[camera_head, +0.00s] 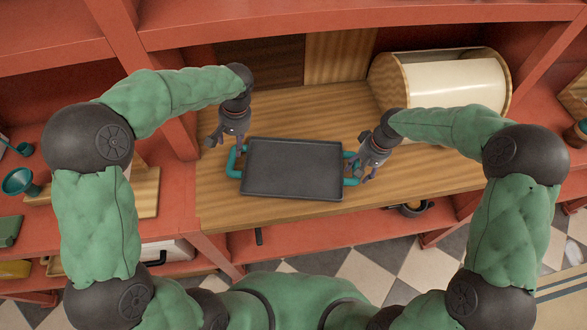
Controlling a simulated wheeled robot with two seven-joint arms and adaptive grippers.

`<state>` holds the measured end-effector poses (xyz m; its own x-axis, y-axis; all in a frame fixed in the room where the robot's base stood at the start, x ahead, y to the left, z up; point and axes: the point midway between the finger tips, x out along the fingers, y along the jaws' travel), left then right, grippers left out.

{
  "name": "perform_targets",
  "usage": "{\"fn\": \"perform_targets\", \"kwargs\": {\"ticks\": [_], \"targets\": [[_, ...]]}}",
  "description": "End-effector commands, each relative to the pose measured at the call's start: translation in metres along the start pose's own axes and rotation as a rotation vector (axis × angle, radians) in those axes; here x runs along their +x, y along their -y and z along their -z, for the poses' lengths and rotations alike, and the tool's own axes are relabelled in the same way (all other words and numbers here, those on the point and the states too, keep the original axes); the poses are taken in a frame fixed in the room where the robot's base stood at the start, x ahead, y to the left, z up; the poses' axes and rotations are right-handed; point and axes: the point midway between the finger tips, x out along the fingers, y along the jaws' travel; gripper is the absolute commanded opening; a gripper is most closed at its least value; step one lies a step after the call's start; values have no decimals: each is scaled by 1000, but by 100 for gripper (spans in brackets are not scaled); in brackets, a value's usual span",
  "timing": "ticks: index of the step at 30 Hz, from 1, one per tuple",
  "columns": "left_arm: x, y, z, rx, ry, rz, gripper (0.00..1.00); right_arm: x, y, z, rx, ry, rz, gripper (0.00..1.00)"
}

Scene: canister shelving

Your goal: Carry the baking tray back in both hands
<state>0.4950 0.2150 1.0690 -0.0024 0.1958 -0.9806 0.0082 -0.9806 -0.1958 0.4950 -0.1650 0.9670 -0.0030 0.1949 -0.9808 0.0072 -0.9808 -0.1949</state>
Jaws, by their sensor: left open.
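The baking tray (293,168) is a dark grey rectangular pan with a teal handle at each short end. It lies on the wooden shelf top. My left gripper (225,142) is open, just above and behind the left handle (233,161), and looks apart from it. My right gripper (360,167) is at the right handle (352,181), with its fingers close around or beside it. I cannot tell whether they touch it or are shut, as the gripper hides part of that handle.
A wooden bread bin (447,82) with a cream front stands behind on the right. Red shelf uprights bound the wooden surface (290,110), which is clear behind the tray. A teal funnel (18,181) stands at the far left. A small dark pot (412,208) sits on the lower shelf.

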Motion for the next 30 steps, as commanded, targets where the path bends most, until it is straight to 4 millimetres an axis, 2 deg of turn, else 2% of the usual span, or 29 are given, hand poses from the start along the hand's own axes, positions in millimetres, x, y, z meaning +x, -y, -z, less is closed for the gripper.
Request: {"fn": "perform_targets", "kwargs": {"ticks": [12,18,24,30], "targets": [[0,0,0,0,0,0,60,-77,0,1,-1,-6,0,60],[0,0,0,0,0,0,60,-104,0,1,0,-3,0,60],[0,0,0,0,0,0,60,-114,0,0,-1,0,0,60],[0,0,0,0,0,0,60,-114,0,0,-1,0,0,60]]}}
